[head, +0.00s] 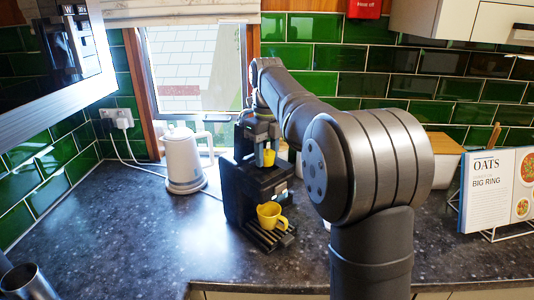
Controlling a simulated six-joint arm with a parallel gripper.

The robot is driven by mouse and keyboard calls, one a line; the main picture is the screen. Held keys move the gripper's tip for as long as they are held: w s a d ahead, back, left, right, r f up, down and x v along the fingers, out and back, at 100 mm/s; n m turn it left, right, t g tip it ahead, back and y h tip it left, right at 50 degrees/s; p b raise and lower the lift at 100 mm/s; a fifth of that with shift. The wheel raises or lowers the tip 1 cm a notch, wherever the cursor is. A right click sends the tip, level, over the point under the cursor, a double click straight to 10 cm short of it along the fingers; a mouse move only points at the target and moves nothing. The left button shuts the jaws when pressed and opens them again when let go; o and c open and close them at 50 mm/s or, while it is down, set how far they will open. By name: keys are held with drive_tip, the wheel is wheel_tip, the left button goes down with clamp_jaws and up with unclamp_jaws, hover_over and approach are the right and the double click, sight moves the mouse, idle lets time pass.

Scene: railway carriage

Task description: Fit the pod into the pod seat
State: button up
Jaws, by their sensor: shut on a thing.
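My gripper (264,147) is over the top of a black coffee machine (238,190), pointing down. It is shut on a small yellow pod (269,157), which shows at its fingertips, at the machine's upper part. The pod seat cannot be made out at this size; the gripper and pod cover that area. I cannot tell whether the pod touches the seat or is above it. A yellow cup (271,215) stands on the machine's slatted drip tray (264,238), below the pod.
A white kettle (184,160) stands left of the machine, its cord running to a wall socket. A recipe book (497,190) on a wire stand is at the right. Metal cylinders (28,282) are at the front left.

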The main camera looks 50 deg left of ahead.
sight(267, 153)
drive_tip(key=shift+f, duration=0.6)
drive_tip(key=o, duration=1)
drive_tip(key=shift+f, duration=0.1)
drive_tip(key=shift+f, duration=0.1)
wheel_tip(267, 153, up, 14)
drive_tip(key=shift+f, duration=0.15)
